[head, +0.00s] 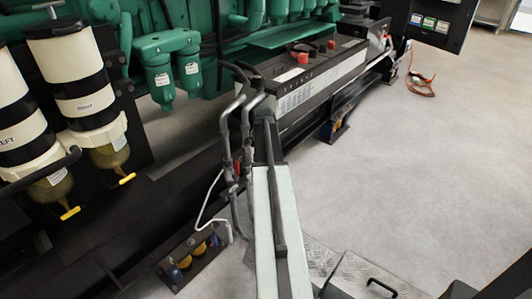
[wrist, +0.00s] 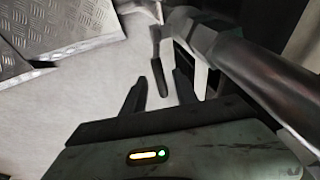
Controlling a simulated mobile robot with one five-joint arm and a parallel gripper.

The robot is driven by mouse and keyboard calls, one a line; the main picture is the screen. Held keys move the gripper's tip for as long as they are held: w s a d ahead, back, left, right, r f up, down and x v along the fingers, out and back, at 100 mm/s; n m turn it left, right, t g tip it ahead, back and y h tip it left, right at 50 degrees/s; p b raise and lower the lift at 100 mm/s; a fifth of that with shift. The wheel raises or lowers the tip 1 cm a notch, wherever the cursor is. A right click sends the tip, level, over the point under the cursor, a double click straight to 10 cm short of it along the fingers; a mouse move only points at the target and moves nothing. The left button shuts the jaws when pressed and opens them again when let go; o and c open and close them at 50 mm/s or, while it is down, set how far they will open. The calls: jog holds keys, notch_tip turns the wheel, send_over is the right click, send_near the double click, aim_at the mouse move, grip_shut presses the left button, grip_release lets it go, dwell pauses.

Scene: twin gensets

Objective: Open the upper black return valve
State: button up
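In the wrist view my gripper (wrist: 160,85) has two dark fingers standing apart, with a gap between them. A slim black lever-like piece (wrist: 158,75) lies just beyond the gap, roughly in line with it. It may be the return valve's handle, but I cannot tell for sure. No finger clearly touches it. A thick grey pipe (wrist: 262,80) runs close on the right. In the head view, bent grey pipes (head: 230,120) with dark fittings stand beside my arm. The upper black return valve is not clearly identifiable there; my arm hides part of that area, and my fingertips are not discernible.
A battery box (head: 300,85) and the green engine (head: 210,50) stand behind the pipes. Filters with yellow drain handles (head: 127,179) are at left. A thin white hose (head: 205,205) hangs near the pipes. Open grey floor (head: 430,170) lies to the right.

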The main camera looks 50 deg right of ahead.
jog(key=p+v, duration=0.7)
jog(key=shift+r, duration=0.4)
jog(key=shift+s+a, duration=0.1)
jog(key=shift+a, duration=0.05)
